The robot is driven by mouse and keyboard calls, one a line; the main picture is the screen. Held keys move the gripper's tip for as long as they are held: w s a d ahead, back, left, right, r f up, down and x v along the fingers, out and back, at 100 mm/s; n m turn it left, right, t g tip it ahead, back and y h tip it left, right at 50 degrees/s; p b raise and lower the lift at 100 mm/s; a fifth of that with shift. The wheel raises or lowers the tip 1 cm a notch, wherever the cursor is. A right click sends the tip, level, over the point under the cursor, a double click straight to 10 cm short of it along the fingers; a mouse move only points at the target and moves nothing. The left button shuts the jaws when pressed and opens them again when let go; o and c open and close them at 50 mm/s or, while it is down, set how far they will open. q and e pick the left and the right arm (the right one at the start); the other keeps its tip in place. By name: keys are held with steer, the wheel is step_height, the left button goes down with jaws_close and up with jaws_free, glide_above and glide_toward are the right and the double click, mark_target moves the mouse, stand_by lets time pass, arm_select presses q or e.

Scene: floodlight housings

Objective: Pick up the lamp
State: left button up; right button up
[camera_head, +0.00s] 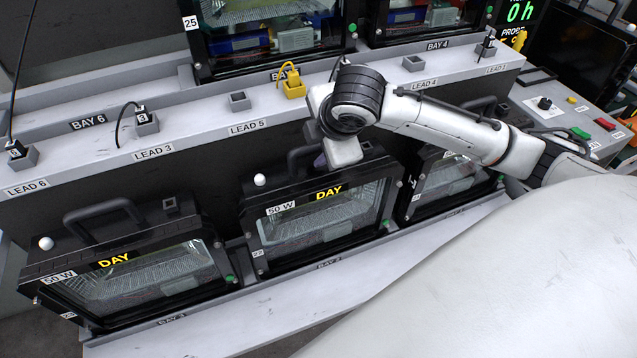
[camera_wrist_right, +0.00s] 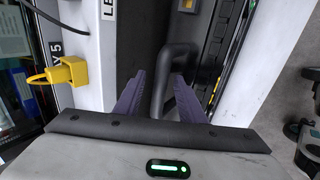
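A black floodlight lamp (camera_head: 330,243) marked "50 W" and "DAY" stands in Bay 2, with a ribbed glass front. My right gripper (camera_head: 322,161) is over its top at the carry handle (camera_head: 297,158). In the right wrist view the purple fingers (camera_wrist_right: 160,98) are open, with the handle (camera_wrist_right: 172,72) between or just beyond their tips, nearer the right finger. Contact cannot be told. A similar lamp (camera_head: 135,278) with a raised handle stands in Bay 3 on the left. A third lamp (camera_head: 450,180) stands on the right, partly behind my right arm. My left gripper is out of view.
A grey ledge (camera_head: 200,139) with lead sockets runs behind the lamps; a yellow plug (camera_head: 293,84) sits near Lead 5. More bays with lamps stand above it. A control panel (camera_head: 575,115) is at the right. The pale front shelf (camera_head: 240,325) is bare.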

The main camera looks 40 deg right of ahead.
jaws_close()
stand_by(1.2)
steer(key=shift+w+d+r, duration=0.1)
steer(key=shift+w+r, duration=0.15)
steer(key=shift+r, duration=0.1)
